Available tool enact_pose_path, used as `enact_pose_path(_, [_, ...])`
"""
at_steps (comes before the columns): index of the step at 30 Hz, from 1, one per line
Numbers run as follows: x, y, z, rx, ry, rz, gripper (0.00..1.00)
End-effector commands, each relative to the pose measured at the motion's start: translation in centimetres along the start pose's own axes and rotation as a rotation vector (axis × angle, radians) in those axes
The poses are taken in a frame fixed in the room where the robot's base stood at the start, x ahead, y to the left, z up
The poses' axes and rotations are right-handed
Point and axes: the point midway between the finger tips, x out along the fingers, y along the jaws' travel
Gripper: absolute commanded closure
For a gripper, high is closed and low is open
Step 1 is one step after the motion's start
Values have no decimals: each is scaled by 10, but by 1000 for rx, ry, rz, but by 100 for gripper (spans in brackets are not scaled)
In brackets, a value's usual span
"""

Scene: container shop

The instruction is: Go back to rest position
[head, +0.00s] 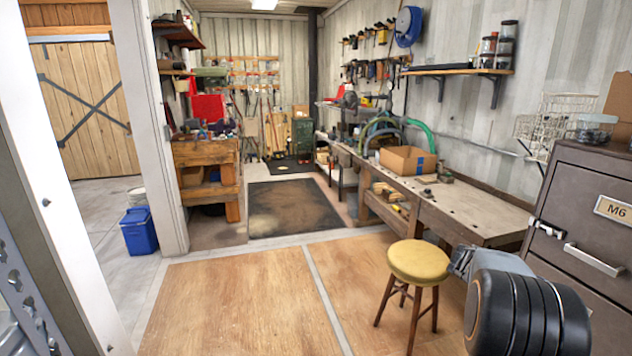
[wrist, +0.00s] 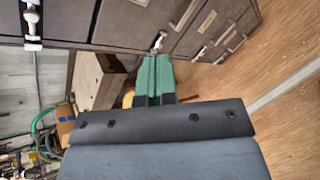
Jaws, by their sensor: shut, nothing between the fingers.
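My gripper (wrist: 153,80) shows in the wrist view, with its two green fingers side by side and shut, holding nothing. The fingers reach toward the dark filing cabinet (wrist: 120,22), which fills the top of that view; I cannot tell how far apart they are. In the head view my black arm is at the lower right, in front of the cabinet (head: 575,215) and close to the yellow stool (head: 416,262). The fingers cannot be made out there.
A long workbench (head: 480,215) with a cardboard box (head: 408,160) runs along the right wall. A wooden bench (head: 205,155) and a blue bin (head: 139,231) are at the left. The wooden floor (head: 235,305) in the middle is clear.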

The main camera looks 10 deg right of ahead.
Motion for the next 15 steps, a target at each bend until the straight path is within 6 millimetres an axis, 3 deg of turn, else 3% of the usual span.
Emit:
enact_pose_path(1, [-28,-22,-5,135,68,-80,100])
enact_pose_path(7, [-148,-118,-32,626,294,-463,100])
enact_pose_path(12, [-247,-188,-39,862,440,-754,100])
enact_pose_path(15, [-289,-216,-35,902,520,-860,100])
